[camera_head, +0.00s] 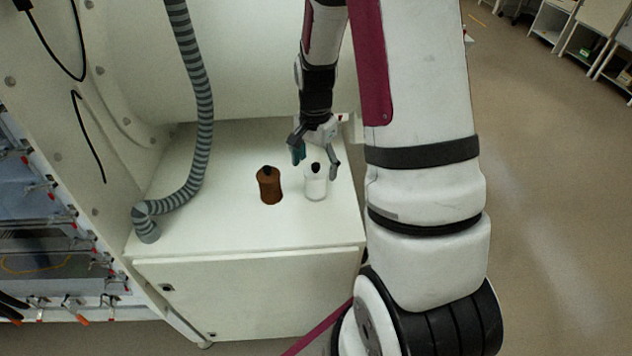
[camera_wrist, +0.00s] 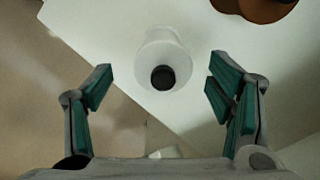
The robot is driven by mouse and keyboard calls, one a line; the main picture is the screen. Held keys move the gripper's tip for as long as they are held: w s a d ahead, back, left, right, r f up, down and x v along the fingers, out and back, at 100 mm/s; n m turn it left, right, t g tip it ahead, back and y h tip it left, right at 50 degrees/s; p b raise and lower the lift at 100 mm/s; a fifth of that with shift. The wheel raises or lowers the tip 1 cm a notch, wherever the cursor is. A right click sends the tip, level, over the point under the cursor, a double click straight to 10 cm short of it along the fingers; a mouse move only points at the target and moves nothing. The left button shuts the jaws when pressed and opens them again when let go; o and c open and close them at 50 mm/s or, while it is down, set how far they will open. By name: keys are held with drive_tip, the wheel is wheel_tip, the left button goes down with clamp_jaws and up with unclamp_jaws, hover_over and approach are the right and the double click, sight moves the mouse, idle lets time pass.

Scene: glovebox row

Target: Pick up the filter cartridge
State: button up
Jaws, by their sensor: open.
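A white, slightly see-through round container with a black top (camera_head: 315,187) stands upright on the white cabinet top; it also shows in the wrist view (camera_wrist: 160,47). A brown round container with a black top (camera_head: 269,187) stands to its left, and part of it is at the top right of the wrist view (camera_wrist: 262,8). I cannot tell for sure which one is the filter cartridge. My gripper (camera_head: 316,166) is open and empty, its teal-padded fingers apart, just above and behind the white container. In the wrist view my gripper (camera_wrist: 159,88) has the white container centred between and beyond its fingertips.
The white cabinet (camera_head: 245,290) has free top surface in front of and left of the containers. A grey striped hose (camera_head: 200,110) comes down to its left corner. A glovebox wall (camera_head: 110,90) stands at left. Open floor (camera_head: 550,200) lies at right.

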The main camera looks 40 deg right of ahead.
sight(316, 174)
drive_tip(key=f, duration=0.4)
drive_tip(key=shift+w+d+f+p, duration=0.15)
drive_tip(key=shift+w+f+p, duration=0.05)
drive_tip(key=shift+f+p, duration=0.2)
drive_tip(key=c, duration=1.3)
drive_tip(key=shift+r, duration=0.2)
